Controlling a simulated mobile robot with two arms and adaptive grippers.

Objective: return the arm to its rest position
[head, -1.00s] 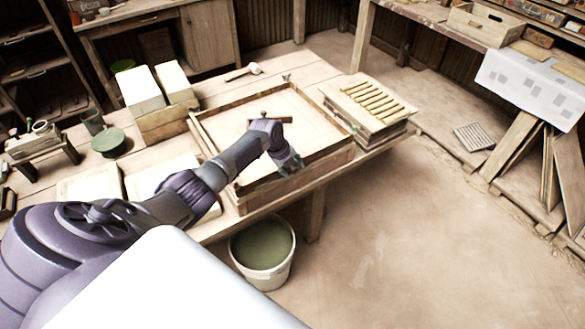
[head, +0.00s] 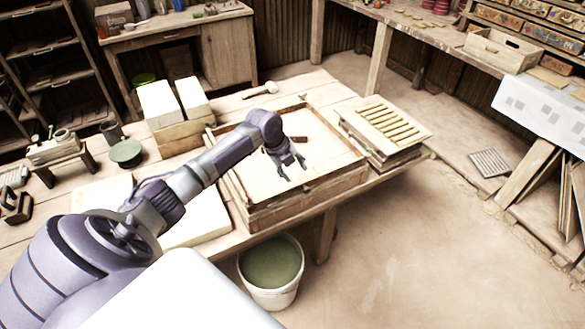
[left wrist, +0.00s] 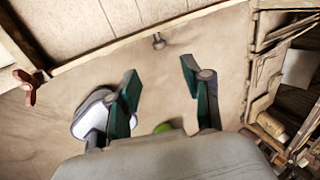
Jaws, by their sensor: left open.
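My left arm reaches in from the left in the head view. Its left gripper (head: 292,175) hangs over the front part of a shallow wooden frame (head: 310,190) on the workbench. The gripper is open, with nothing between its fingers. It also shows in the left wrist view (left wrist: 160,88), with two green-padded fingers spread apart. A small reddish-brown handle (head: 298,139) shows in the frame just behind the gripper. My right gripper is in neither view.
A slatted rack on boards (head: 385,125) stands right of the frame. A bucket of green liquid (head: 271,268) stands on the floor below the bench edge.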

